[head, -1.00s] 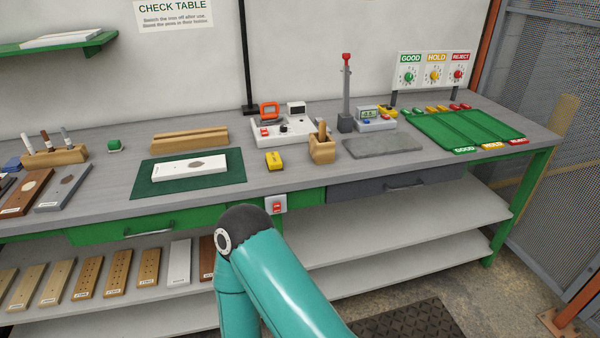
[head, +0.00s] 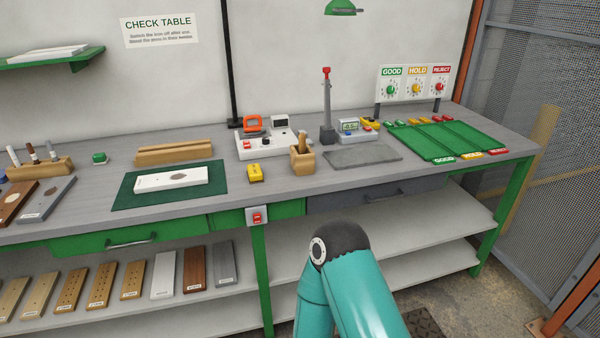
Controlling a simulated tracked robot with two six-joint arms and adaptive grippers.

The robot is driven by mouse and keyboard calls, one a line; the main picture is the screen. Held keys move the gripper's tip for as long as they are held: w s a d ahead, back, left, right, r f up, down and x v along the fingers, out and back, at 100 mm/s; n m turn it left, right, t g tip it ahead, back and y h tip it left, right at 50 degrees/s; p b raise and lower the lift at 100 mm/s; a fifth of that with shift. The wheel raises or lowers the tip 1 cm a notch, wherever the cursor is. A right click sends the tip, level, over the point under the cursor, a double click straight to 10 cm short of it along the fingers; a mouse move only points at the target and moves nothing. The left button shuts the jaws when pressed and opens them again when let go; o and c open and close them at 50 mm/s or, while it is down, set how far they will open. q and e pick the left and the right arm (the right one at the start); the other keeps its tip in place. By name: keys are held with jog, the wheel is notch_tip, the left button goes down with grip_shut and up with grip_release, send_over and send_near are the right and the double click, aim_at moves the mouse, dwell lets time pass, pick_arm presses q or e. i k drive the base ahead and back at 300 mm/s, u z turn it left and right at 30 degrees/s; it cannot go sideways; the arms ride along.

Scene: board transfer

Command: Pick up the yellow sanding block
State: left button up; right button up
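The yellow sanding block (head: 255,173) lies on the grey workbench top (head: 290,190), near its front edge. It sits just right of the dark green mat (head: 128,198) and left of the wooden holder (head: 303,160). Nothing touches or covers it. A teal link of one of my arms rises at the bottom, in front of the bench and right of the block. Neither of my grippers shows in the view.
A white board (head: 165,181) lies on the mat. A soldering station (head: 262,143) stands behind the block. A grey slab (head: 362,156) and a green sorting tray (head: 440,138) lie to the right. A red switch (head: 257,216) sits on the bench front below the block.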

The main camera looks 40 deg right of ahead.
aim_at(255, 174)
jog(key=z, duration=0.3)
jog(key=i, duration=1)
